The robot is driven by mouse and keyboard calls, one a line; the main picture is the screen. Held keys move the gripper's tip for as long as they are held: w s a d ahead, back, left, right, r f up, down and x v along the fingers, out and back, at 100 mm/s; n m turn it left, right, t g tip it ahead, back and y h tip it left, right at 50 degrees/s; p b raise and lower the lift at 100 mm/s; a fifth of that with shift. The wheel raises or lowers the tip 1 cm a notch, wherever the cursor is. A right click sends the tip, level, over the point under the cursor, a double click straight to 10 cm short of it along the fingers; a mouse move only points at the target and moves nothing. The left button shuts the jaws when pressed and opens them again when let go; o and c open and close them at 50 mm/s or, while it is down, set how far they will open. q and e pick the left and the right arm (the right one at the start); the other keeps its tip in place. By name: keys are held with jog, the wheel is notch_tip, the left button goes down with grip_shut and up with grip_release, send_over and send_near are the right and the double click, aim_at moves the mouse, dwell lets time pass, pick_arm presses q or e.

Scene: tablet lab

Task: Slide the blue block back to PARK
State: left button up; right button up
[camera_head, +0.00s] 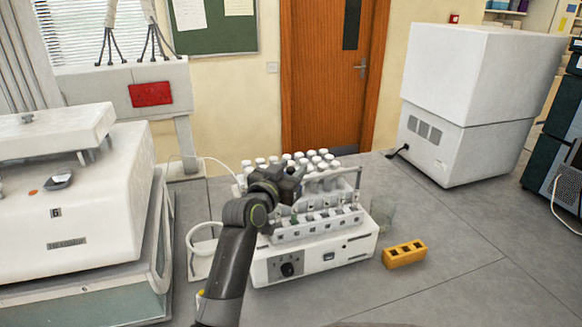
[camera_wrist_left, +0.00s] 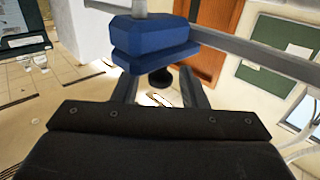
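The blue block (camera_wrist_left: 155,42) sits on a grey rail in the left wrist view, with a post above it. A round black knob (camera_wrist_left: 160,78) shows just below the block. My left gripper (camera_wrist_left: 159,92) has its two dark fingers apart, with the knob between them and a gap on each side. In the head view my left gripper (camera_head: 290,185) is over the white bench instrument (camera_head: 310,262), at its rail frame, and my arm largely hides the block there. I cannot read a PARK mark. My right gripper is out of view.
Several white-capped vials (camera_head: 312,158) stand behind the rail. A clear beaker (camera_head: 383,214) and a yellow block with holes (camera_head: 404,253) stand to the right of the instrument. A large white machine (camera_head: 75,200) is at left.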

pick_arm(q)
jog(key=shift+w, duration=0.15)
grip_shut()
jog(key=s+a, duration=0.2)
jog(key=a, duration=0.6)
jog(key=shift+s, duration=0.35)
jog(key=shift+a, duration=0.1)
